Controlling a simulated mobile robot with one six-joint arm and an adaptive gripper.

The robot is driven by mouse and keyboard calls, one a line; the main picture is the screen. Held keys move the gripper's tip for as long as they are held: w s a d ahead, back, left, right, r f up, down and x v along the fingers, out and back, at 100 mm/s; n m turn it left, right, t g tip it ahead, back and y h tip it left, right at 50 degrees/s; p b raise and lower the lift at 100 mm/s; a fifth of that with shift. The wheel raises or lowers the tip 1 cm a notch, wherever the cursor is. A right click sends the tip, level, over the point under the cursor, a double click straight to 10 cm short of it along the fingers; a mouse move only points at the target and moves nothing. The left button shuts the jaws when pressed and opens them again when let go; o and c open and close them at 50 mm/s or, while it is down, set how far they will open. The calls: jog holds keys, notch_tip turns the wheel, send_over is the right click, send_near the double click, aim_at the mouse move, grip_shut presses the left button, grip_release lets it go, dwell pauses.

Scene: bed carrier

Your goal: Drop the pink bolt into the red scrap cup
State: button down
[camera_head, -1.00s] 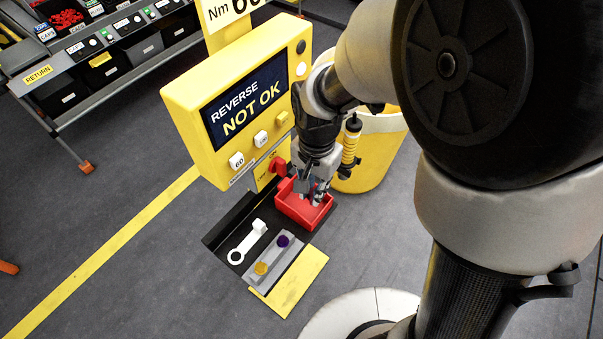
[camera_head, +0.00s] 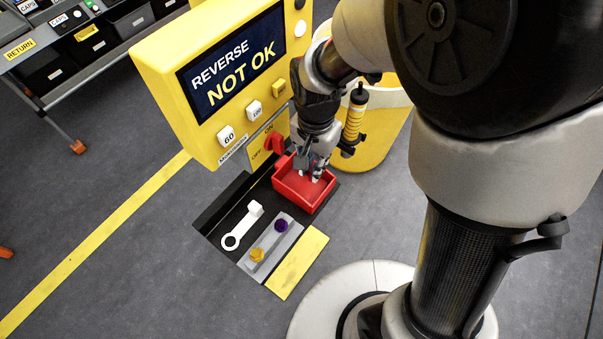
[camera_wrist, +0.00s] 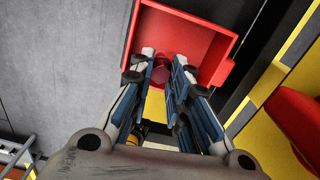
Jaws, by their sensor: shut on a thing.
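The red scrap cup (camera_head: 294,194) is an open, box-like tray on the dark shelf below the yellow panel. It also shows in the wrist view (camera_wrist: 185,36), ahead of the fingers. My gripper (camera_head: 315,172) points down over the cup's far part; whether its tips are below the rim is hard to tell. In the wrist view my gripper (camera_wrist: 164,62) has its fingers close around a small reddish-pink round piece, the pink bolt (camera_wrist: 161,74), seen against the red cup. In the head view the fingers hide the bolt.
A yellow panel (camera_head: 185,110) reading "REVERSE NOT OK" stands left of my gripper. A red switch (camera_head: 274,143) is close beside the cup. A grey block (camera_head: 270,245) carries a gold and a purple bolt, with a white ring-ended piece (camera_head: 242,226) beside it. A yellow bin (camera_head: 375,155) stands behind.

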jog(key=c, duration=1.4)
grip_release()
jog(key=shift+c, duration=0.2)
notch_tip(320, 180, up, 12)
jog(key=shift+r, duration=0.1)
jog(key=s+d+r+n+t, duration=0.4)
jog(key=s+d, duration=0.6)
jog(key=s, duration=0.3)
jog(key=r+n, duration=0.1)
jog(key=n, duration=0.1)
jog(key=shift+s+d+r+n+t, duration=0.2)
jog(key=shift+s+d+n+t, duration=0.1)
jog(key=shift+s+d+n, duration=0.1)
